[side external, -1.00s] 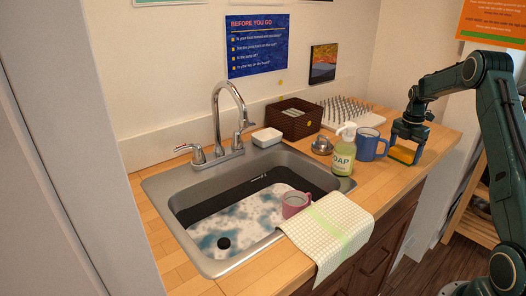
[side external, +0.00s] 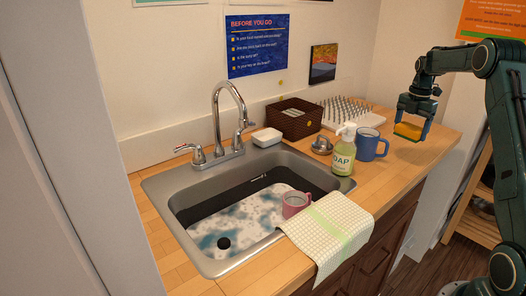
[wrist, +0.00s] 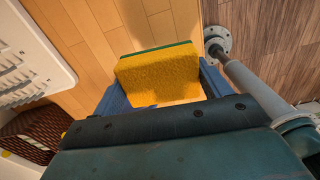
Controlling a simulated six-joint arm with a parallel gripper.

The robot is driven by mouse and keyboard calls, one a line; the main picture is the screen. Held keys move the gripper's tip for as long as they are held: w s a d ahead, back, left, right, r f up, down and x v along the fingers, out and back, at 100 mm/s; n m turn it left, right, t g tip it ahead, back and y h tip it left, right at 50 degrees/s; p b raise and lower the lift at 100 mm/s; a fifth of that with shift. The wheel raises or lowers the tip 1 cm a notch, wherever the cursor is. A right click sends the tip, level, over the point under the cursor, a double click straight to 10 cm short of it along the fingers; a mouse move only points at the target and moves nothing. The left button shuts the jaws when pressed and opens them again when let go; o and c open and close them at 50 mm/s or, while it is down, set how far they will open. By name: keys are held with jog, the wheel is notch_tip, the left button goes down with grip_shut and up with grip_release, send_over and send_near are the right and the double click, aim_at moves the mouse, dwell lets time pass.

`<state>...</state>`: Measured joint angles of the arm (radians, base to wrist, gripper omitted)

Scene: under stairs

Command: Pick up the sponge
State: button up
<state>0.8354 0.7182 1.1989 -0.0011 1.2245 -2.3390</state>
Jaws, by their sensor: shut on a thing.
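The sponge (side external: 408,131) is yellow with a green layer along one edge. My gripper (side external: 411,120) is shut on it and holds it above the right end of the wooden counter, with a gap below it. In the wrist view the sponge (wrist: 160,75) sits between the two blue fingers of my gripper (wrist: 163,90), its yellow face towards the camera and its green edge at the top.
A blue mug (side external: 370,146) and a soap bottle (side external: 344,152) stand left of the gripper. A white spiked drying rack (side external: 346,111) is behind. The sink (side external: 165,187) holds a pink mug (side external: 294,204). The counter (side external: 425,148) under the sponge is clear.

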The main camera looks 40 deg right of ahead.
aim_at(411, 127)
notch_tip(411, 127, up, 11)
dwell(0.4)
dwell(0.4)
jog(key=o, duration=0.3)
jog(key=shift+r, duration=0.1)
jog(key=c, duration=0.7)
